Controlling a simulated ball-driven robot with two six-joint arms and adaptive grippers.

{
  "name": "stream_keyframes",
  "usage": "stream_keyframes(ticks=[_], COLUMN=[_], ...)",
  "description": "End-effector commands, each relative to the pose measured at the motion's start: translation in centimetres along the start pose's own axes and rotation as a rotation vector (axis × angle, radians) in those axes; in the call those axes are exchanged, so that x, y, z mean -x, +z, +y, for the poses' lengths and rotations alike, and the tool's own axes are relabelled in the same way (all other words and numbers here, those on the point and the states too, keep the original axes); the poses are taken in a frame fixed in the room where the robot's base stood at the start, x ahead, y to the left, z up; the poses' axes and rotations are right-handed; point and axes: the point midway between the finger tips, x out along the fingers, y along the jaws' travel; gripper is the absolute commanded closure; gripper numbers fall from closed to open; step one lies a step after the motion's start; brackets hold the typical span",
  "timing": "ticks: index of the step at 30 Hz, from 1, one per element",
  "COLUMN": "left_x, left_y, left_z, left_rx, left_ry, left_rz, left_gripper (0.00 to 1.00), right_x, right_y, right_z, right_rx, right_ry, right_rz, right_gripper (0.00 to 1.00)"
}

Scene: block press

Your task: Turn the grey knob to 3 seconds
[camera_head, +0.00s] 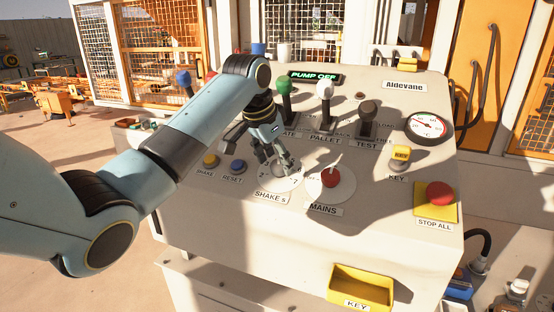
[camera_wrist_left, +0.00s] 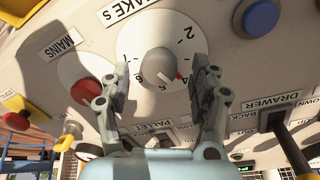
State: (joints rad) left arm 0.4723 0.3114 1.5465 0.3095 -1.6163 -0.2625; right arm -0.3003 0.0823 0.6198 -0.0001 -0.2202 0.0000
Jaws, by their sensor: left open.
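The grey knob (camera_wrist_left: 158,64) sits on a round white dial (camera_wrist_left: 140,40) labelled SHAKE s, upside down in the left wrist view. A red mark on the knob's edge points near the 4. In the head view the grey knob (camera_head: 279,170) is partly covered by my gripper. My left gripper (camera_head: 279,160) is over the dial, fingers pointing down at it. In the wrist view the left gripper (camera_wrist_left: 160,88) is open, one finger on each side of the knob with gaps between; contact is not visible. My right gripper is in neither view.
The red MAINS switch (camera_head: 330,177) is right of the dial. Blue RESET (camera_head: 237,166) and yellow SHAKE (camera_head: 210,160) buttons are to its left. Upright levers, including a green one (camera_head: 284,88), stand behind. The red STOP ALL button (camera_head: 439,194) is at right. The front panel is clear.

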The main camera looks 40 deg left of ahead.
Motion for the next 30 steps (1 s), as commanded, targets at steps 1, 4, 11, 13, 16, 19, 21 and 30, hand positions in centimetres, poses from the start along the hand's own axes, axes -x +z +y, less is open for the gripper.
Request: stream_keyframes(ticks=[1,4,11,13,16,19,21,30], left_x=[-0.5,-1.2,-1.5,-1.5,-1.5,-1.5,-1.5,-1.4], left_y=[0.0,0.0,0.0,0.0,0.0,0.0,0.0,0.0], left_z=[0.1,0.1,0.0,0.0,0.0,0.0,0.0,0.1], left_rx=[0.001,0.001,0.0,0.0,0.0,0.0,0.0,0.006], left_ry=[0.002,0.001,0.0,0.0,0.0,0.0,0.0,0.0], left_rz=[-0.001,0.0,0.001,0.001,0.0,0.0,0.0,0.001], left_gripper=[0.38,0.38,0.38,0.38,0.51,0.64,0.73,0.93], right_x=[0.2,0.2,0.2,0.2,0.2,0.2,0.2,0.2], right_y=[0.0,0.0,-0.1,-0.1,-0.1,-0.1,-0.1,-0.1], right_z=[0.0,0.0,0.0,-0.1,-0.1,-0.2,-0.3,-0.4], right_rx=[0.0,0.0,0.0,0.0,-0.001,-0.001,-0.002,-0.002], right_ry=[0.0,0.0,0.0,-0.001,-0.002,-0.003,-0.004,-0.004], right_rz=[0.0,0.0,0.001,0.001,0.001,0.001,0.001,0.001], right_gripper=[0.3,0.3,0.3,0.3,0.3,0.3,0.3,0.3])
